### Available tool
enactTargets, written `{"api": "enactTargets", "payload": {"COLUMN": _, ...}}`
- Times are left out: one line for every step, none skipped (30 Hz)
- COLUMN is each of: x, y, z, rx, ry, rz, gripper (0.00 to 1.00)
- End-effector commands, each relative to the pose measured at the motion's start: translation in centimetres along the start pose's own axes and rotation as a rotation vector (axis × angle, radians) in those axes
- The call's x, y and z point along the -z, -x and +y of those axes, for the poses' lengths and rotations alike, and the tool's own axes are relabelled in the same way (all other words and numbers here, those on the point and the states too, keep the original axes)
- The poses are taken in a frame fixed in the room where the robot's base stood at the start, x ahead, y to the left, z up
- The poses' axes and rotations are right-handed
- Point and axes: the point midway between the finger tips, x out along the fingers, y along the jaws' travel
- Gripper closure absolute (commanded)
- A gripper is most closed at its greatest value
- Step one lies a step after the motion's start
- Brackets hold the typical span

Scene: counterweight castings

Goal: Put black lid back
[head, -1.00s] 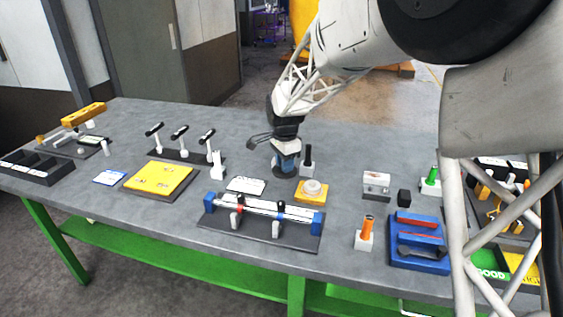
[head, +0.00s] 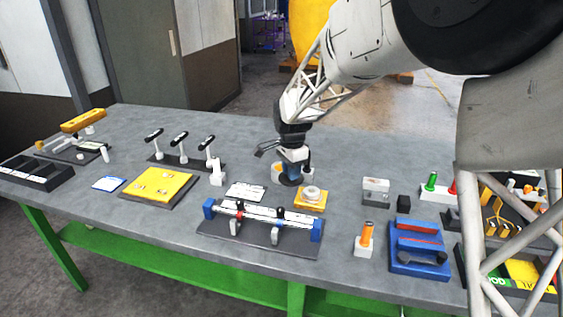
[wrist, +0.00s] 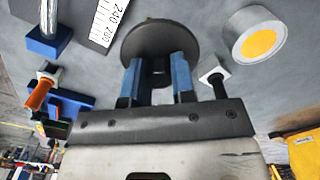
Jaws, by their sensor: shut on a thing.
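My gripper (head: 292,168) is shut on the black lid (head: 290,180), a dark round disc held below the fingers. In the wrist view the lid (wrist: 158,38) shows beyond the two blue fingers (wrist: 157,80). A silver round container (wrist: 253,35) with an orange-yellow top face stands to the right of the lid, apart from it, in the wrist view. In the head view the container (head: 277,172) is partly hidden behind my gripper, just left of the lid. The gap between the lid and the table is hard to judge.
A yellow block with a white ring (head: 311,196) is close in front of the lid. A black-handled peg (wrist: 217,84) stands close beside the gripper. A slide fixture (head: 262,232) lies in front, and an orange-handled tool (head: 365,238) to the right. Table behind the gripper is clear.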

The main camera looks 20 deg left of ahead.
Motion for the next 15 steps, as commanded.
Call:
{"api": "enactTargets", "payload": {"x": 0.2, "y": -0.1, "z": -0.6, "rx": 0.000, "ry": 0.000, "rz": 0.000, "gripper": 0.99}}
{"api": "enactTargets", "payload": {"x": 0.3, "y": -0.1, "z": -0.9, "rx": 0.000, "ry": 0.000, "rz": 0.000, "gripper": 0.99}}
{"api": "enactTargets", "payload": {"x": 0.5, "y": -0.2, "z": -1.4, "rx": 0.000, "ry": 0.000, "rz": 0.000, "gripper": 0.99}}
{"api": "enactTargets", "payload": {"x": 0.6, "y": -0.2, "z": -1.8, "rx": 0.000, "ry": 0.000, "rz": 0.000, "gripper": 0.99}}
{"api": "enactTargets", "payload": {"x": 0.7, "y": -0.3, "z": -2.2, "rx": 0.000, "ry": 0.000, "rz": 0.000, "gripper": 0.99}}
{"api": "enactTargets", "payload": {"x": 0.9, "y": -0.3, "z": -2.7, "rx": 0.000, "ry": 0.000, "rz": 0.000, "gripper": 0.99}}
{"api": "enactTargets", "payload": {"x": 1.0, "y": -0.4, "z": -3.1, "rx": 0.000, "ry": 0.000, "rz": 0.000, "gripper": 0.99}}
{"api": "enactTargets", "payload": {"x": 1.1, "y": -0.4, "z": -3.4, "rx": 0.000, "ry": 0.000, "rz": 0.000, "gripper": 0.99}}
{"api": "enactTargets", "payload": {"x": 1.3, "y": -0.5, "z": -3.9, "rx": 0.000, "ry": 0.000, "rz": 0.000, "gripper": 0.99}}
{"api": "enactTargets", "payload": {"x": 1.4, "y": -0.6, "z": -4.3, "rx": 0.000, "ry": 0.000, "rz": 0.000, "gripper": 0.99}}
{"api": "enactTargets", "payload": {"x": 1.5, "y": -0.6, "z": -4.7, "rx": 0.000, "ry": 0.000, "rz": 0.000, "gripper": 0.99}}
{"api": "enactTargets", "payload": {"x": 1.7, "y": -0.6, "z": -5.2, "rx": 0.000, "ry": 0.000, "rz": 0.000, "gripper": 0.99}}
{"api": "enactTargets", "payload": {"x": 1.8, "y": -0.6, "z": -5.5, "rx": 0.000, "ry": 0.000, "rz": 0.000, "gripper": 0.99}}
{"api": "enactTargets", "payload": {"x": 1.9, "y": -0.7, "z": -5.9, "rx": 0.000, "ry": 0.000, "rz": 0.000, "gripper": 0.99}}
{"api": "enactTargets", "payload": {"x": 2.1, "y": -0.7, "z": -6.4, "rx": 0.000, "ry": 0.000, "rz": 0.000, "gripper": 0.99}}
